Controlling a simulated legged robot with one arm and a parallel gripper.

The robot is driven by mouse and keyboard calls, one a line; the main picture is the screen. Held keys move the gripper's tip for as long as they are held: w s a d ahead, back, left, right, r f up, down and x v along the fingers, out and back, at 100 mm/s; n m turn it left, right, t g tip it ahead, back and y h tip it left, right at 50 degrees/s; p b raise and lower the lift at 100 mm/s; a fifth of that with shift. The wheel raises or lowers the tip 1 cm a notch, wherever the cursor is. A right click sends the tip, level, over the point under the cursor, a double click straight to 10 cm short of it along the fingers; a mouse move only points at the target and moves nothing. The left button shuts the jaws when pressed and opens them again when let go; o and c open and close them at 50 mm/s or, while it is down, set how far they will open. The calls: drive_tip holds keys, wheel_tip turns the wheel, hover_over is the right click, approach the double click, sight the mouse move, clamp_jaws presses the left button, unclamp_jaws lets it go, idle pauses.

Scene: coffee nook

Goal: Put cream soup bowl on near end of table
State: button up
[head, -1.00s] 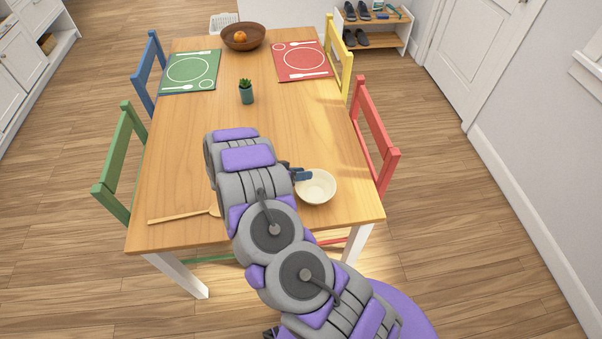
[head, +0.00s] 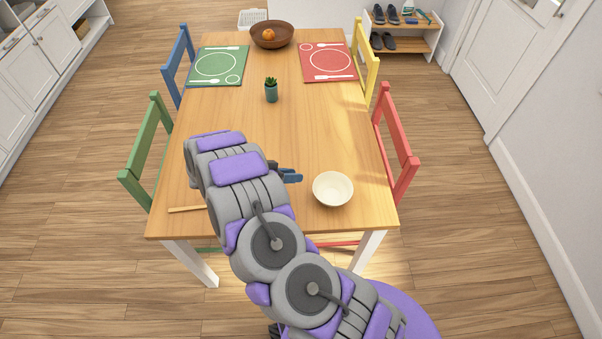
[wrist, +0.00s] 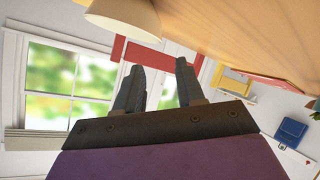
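The cream soup bowl (head: 333,189) stands upright on the near end of the table (head: 300,215), toward the right corner. It looks empty. My gripper (head: 290,175) is left of the bowl with a gap between them, and my arm partly hides it. In the wrist view, the fingers of my gripper (wrist: 159,68) are spread with nothing between them. The bowl (wrist: 125,18) shows at the top of that view, clear of the fingers.
A wooden utensil (head: 187,209) lies at the near left, partly hidden by my arm. A potted plant (head: 271,92) stands mid-table. Green (head: 217,66) and red (head: 328,62) placemats and a brown bowl (head: 272,35) with an orange fruit are at the far end. Chairs flank both sides.

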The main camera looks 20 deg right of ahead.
drive_tip(key=w+a+r+n+t+y, duration=0.3)
drive_tip(key=w+a+r+t+y, duration=0.5)
drive_tip(key=w+a+r, duration=0.5)
drive_tip(key=s+a+r+n+t+y, duration=0.1)
drive_tip(key=a+r+n+y, duration=0.1)
drive_tip(key=a+r+y, duration=0.35)
drive_tip(key=s+a+r+n+y, duration=0.1)
drive_tip(key=a+r+n+y, duration=0.15)
drive_tip(key=r, duration=0.55)
drive_tip(key=s+r+n+g+y, duration=0.1)
drive_tip(key=s+r+n+g, duration=0.1)
drive_tip(key=s, duration=0.8)
drive_tip(key=s+r+n+g+y, duration=0.2)
drive_tip(key=s+r+n+g, duration=0.1)
drive_tip(key=s, duration=0.7)
drive_tip(key=s+d+f+g+h, duration=0.2)
drive_tip(key=s+d, duration=0.7)
drive_tip(key=s, duration=0.5)
drive_tip(key=s+d+f+g+h, duration=0.2)
drive_tip(key=s+d+g+h, duration=0.2)
drive_tip(key=s+d, duration=0.5)
drive_tip(key=s+m, duration=0.1)
drive_tip(key=s, duration=0.4)
drive_tip(key=shift+s+d, duration=0.3)
drive_tip(key=shift+d, duration=0.1)
